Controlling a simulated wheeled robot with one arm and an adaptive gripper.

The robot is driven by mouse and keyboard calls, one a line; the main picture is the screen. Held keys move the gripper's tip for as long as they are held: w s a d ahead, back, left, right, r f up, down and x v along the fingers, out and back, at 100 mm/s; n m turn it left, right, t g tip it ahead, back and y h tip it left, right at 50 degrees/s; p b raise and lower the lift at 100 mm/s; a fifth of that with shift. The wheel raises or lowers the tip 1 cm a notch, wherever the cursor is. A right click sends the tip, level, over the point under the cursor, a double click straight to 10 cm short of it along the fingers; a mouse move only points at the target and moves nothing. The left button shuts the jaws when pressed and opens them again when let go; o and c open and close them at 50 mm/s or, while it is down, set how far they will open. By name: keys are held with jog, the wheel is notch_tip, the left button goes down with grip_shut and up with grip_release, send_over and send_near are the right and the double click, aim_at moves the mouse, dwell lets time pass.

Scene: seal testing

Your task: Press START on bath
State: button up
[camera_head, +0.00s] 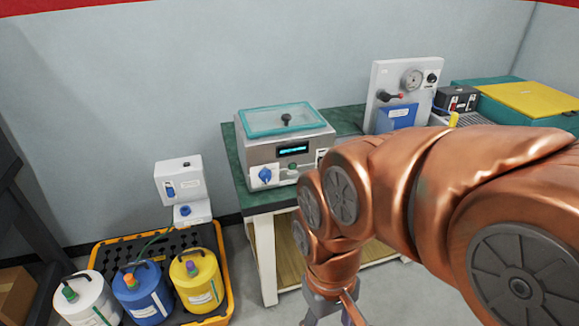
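The bath (253,151) is a metal box with a clear teal-rimmed lid (270,119) and a black lid knob, and it stands on the left end of the green-topped bench. Its front has a lit display (293,150), a blue knob (265,174) and a small green button (292,166); a START label is too small to read. My gripper (328,311) is low at the bottom edge, in front of the bench and below the bath, apart from it. Its fingertips are cut off by the frame, so its opening is hidden. My copper arm covers the area right of the bath's front.
A white gauge panel (379,81), a dark box (457,99) and a yellow-lidded green case (533,98) stand farther right.

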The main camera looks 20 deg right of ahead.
grip_shut()
dwell(1.4)
